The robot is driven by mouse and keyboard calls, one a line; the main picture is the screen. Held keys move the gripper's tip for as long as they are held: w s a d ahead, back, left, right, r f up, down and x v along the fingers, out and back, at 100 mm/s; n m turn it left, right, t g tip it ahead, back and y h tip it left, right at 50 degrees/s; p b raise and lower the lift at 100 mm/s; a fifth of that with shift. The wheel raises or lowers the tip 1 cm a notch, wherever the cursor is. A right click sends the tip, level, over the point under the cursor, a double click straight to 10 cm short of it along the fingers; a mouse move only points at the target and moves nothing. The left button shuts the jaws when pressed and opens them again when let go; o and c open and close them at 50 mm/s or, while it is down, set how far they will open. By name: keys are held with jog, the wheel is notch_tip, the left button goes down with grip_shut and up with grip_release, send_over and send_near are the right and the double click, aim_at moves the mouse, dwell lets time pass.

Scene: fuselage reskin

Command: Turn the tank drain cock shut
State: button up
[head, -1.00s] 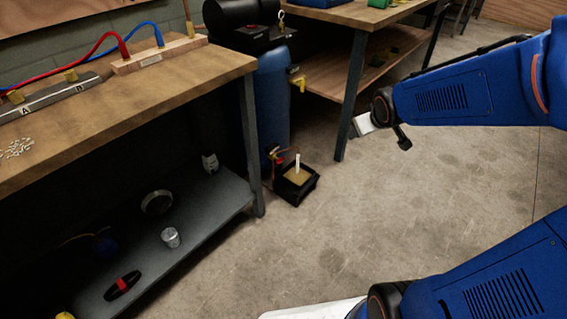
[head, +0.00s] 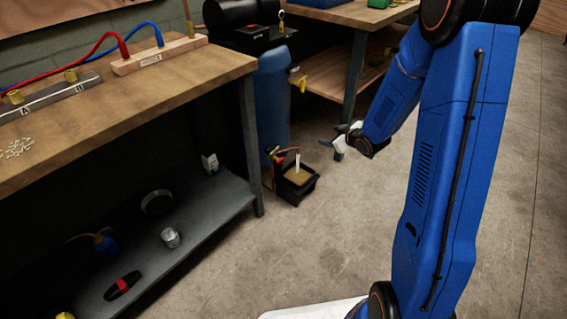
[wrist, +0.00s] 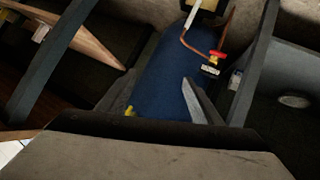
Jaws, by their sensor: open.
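The tank (head: 272,105) is a blue upright cylinder between the two benches; it fills the middle of the wrist view (wrist: 158,78). The drain cock (head: 280,159) shows as a small red handle low beside the tank. In the wrist view the red drain cock (wrist: 217,54) sits right of the tank, by a curved copper pipe and a small label; its exact handle angle is too small to tell. My gripper (head: 339,146) is right of the tank and cock, apart from both. In the wrist view my gripper (wrist: 160,78) has its fingers spread, with nothing held between them.
A black tray (head: 291,197) with a tan pad and white stick stands on the floor before the cock. The left bench's lower shelf (head: 190,232) and the rear bench's leg (head: 352,80) flank the tank. The concrete floor in front is clear.

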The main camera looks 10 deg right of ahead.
jog(key=w+a+f+n+y, duration=0.1)
jog(key=a+f+y, duration=0.3)
jog(key=f, duration=0.7)
jog(key=t+y, duration=0.2)
jog(key=y, duration=0.3)
send_near(278, 159)
jog(key=x, duration=0.7)
jog(key=shift+w+d+f, duration=0.1)
jog(key=shift+d, duration=0.05)
jog(key=shift+c, duration=0.6)
jog(key=c, duration=0.9)
